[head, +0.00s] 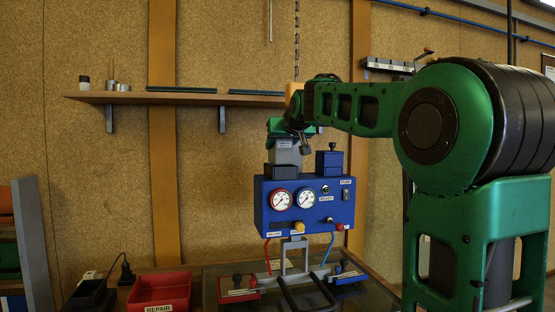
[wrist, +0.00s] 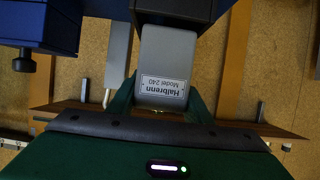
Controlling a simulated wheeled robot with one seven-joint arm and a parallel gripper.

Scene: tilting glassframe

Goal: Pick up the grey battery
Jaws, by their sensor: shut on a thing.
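The grey battery (head: 285,152) is at the top left of the blue device (head: 262,213), directly above a dark block (head: 283,172) on it. In the wrist view the grey battery (wrist: 165,55) carries a label reading "Halbrenn Model 240", upside down, and its far end meets a dark part (wrist: 175,12). I cannot tell whether it is seated there or just lifted. My gripper (head: 287,132) comes from above and is shut on the battery's upper end. In the wrist view its green fingers (wrist: 162,103) flank the battery.
A blue block (head: 329,162) with a dark knob stands close to the right of the battery. The device has gauges, knobs and hoses. A red bin (head: 160,292) labelled REPAIR is at lower left. A wall shelf (head: 175,99) runs behind at the left.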

